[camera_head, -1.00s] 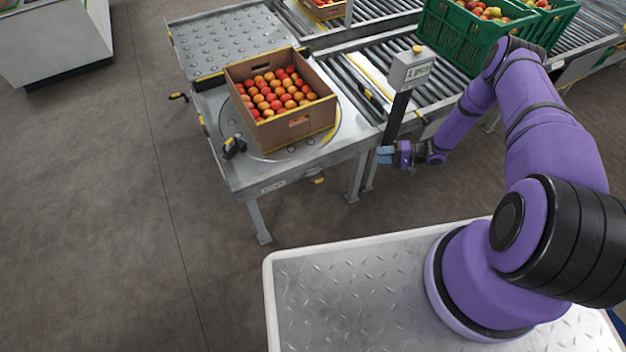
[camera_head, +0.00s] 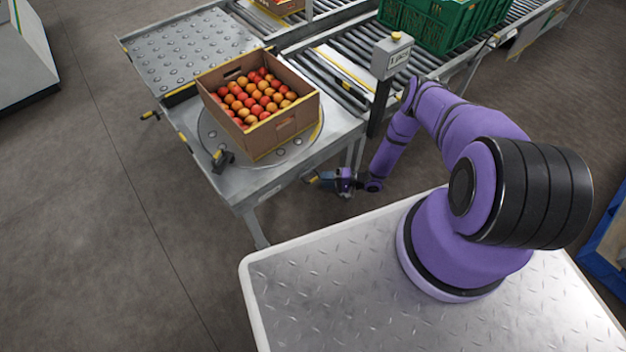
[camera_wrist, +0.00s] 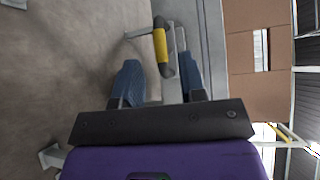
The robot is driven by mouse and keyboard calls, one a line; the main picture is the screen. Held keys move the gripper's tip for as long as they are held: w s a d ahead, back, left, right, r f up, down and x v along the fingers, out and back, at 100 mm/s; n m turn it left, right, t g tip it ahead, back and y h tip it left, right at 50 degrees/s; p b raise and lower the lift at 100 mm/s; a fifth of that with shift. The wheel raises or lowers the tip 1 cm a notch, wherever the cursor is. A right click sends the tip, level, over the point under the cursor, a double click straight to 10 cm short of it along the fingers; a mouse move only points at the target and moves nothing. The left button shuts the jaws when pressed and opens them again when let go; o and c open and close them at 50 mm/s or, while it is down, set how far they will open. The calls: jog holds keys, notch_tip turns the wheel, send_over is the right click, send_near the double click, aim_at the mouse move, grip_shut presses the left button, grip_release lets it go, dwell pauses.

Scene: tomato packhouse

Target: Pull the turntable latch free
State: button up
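A handle with a yellow grip and dark ends, which looks like the turntable latch, is in the wrist view (camera_wrist: 161,45). It lies between and just beyond the tips of my blue fingers. In the head view its yellow end (camera_head: 312,180) shows under the front edge of the turntable table (camera_head: 240,185), mostly hidden by my gripper. My gripper (camera_head: 327,180) is beside it, low at the table's front right. In the wrist view my gripper (camera_wrist: 160,78) is open and empty, with fingers either side of the handle's line. I cannot see contact.
A cardboard box of tomatoes (camera_head: 285,127) sits on the round turntable (camera_head: 210,130). A black clamp with a yellow tip (camera_head: 222,158) stands at the turntable's edge. Another yellow-gripped handle (camera_head: 150,115) sticks out at the left. A labelled post (camera_head: 392,58) stands right of the box.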

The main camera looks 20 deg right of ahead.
aim_at(314, 179)
jog(key=shift+x, duration=2.5)
jog(key=shift+d, duration=0.1)
grip_shut()
